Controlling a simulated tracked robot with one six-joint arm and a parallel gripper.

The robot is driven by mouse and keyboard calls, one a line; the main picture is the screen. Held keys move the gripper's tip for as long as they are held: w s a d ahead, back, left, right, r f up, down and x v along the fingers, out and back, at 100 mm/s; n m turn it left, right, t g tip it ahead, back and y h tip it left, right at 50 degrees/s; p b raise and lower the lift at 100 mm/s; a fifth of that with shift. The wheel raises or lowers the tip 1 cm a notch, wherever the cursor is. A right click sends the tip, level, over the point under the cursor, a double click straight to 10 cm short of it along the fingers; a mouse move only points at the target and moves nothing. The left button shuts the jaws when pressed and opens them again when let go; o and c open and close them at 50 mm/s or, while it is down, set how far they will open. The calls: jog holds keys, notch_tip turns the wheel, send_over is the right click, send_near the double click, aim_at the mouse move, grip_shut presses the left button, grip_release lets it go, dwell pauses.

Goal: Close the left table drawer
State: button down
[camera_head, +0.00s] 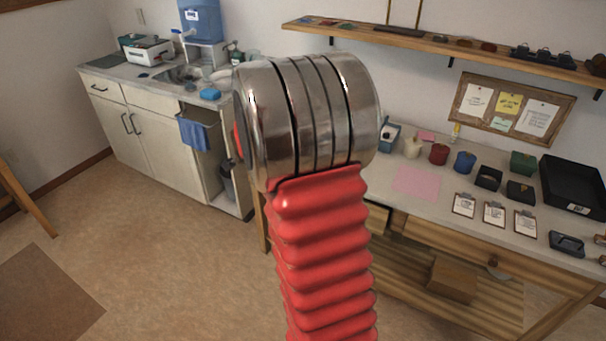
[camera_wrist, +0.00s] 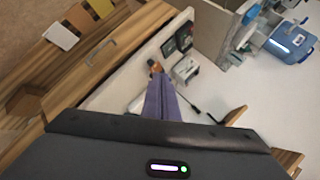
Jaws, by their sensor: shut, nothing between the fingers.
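The work table (camera_head: 400,190) stands at the right in the head view. Below its top, a wooden left drawer (camera_head: 378,217) juts out just right of my red arm, which hides part of it. How far it is open cannot be told. In the wrist view a wooden drawer front (camera_wrist: 110,48) with a grey handle runs diagonally at the upper left; I cannot tell which drawer it is. My gripper (camera_wrist: 158,72) shows there as narrow purple fingers, closed together and empty, right of that front. Contact cannot be told. My arm hides the gripper in the head view.
Clipboards (camera_head: 494,214), small jars (camera_head: 438,153) and a black tray (camera_head: 574,185) stand on the table. A wall shelf (camera_head: 450,48) hangs above. A sink counter (camera_head: 150,88) stands at the left. The floor (camera_head: 170,240) left of my arm is clear.

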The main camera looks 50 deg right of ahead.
jog(key=w+a+r+n+t+y, duration=0.1)
jog(key=a+r+n+t+y, duration=0.2)
jog(key=a, duration=0.4)
jog(key=w+a+r+n+t+y, duration=0.1)
jog(key=a+r+n, duration=0.2)
jog(key=a+r, duration=0.4)
jog(key=s+a+r+n+y, duration=0.1)
jog(key=s+a+n+y, duration=0.15)
jog(key=a, duration=0.45)
jog(key=s+a+r+n+y, duration=0.1)
jog(key=s+a+r+n, duration=0.1)
jog(key=a+n, duration=0.35)
jog(key=s+a+f+n+g+y, duration=0.1)
jog(key=s+a+n+g+y, duration=0.3)
jog(key=s+a, duration=0.75)
jog(key=s+f+n+h, duration=0.2)
jog(key=s, duration=0.5)
jog(key=s+d+f+n+g+h, duration=0.1)
jog(key=s+f+n, duration=0.1)
jog(key=s, duration=0.5)
jog(key=shift+n+h, duration=0.35)
jog(key=shift+n, duration=0.05)
